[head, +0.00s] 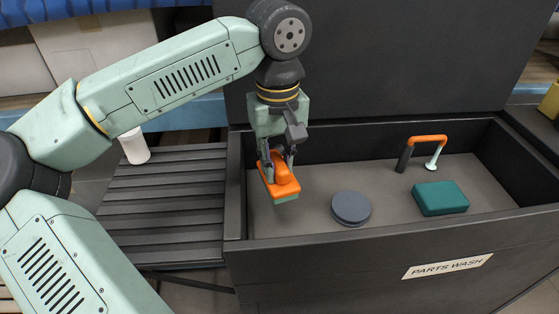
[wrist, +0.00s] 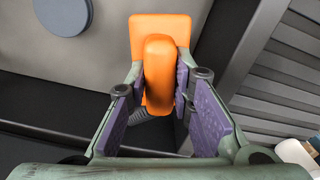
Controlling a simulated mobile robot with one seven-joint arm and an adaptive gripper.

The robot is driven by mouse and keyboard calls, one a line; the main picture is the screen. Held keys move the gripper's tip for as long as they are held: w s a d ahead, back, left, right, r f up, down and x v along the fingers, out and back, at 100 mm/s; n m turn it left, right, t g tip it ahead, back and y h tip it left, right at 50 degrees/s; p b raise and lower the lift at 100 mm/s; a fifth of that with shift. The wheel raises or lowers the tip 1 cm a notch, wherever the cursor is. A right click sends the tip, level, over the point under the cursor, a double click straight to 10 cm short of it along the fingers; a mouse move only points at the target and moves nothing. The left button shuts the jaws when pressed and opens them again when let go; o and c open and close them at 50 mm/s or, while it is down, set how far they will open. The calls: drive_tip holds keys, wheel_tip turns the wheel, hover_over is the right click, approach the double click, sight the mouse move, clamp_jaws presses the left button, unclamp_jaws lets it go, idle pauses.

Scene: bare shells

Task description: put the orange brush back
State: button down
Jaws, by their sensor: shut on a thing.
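The orange brush (head: 284,189) has an orange back with a raised grip and a green underside. My gripper (head: 278,165) is shut on its raised grip and holds it, slightly tilted, over the left end of the dark parts wash basin (head: 300,238). In the wrist view the brush (wrist: 160,35) sits between the purple pads of my gripper (wrist: 160,90). The brush appears to be above the basin floor, near its left wall; the exact height is hard to tell.
In the basin are a grey round disc (head: 351,208), a teal block (head: 440,198) and an orange-topped spout or handle (head: 428,139). A slatted dark rack (head: 165,205) stands to the left, with a white cup (head: 134,146) near its back. The basin's raised lid (head: 400,60) stands behind.

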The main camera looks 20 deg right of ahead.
drive_tip(key=shift+f+b, duration=1.8)
drive_tip(key=shift+f, duration=1)
drive_tip(key=shift+f+b, duration=1.9)
drive_tip(key=shift+b, duration=0.1)
idle(0.6)
drive_tip(key=c, duration=1.3)
unclamp_jaws()
drive_tip(key=o, duration=1)
drive_tip(key=shift+c, duration=0.2)
drive_tip(key=shift+r, duration=0.25)
drive_tip(key=shift+r+p, duration=0.65)
drive_tip(key=shift+r, duration=0.15)
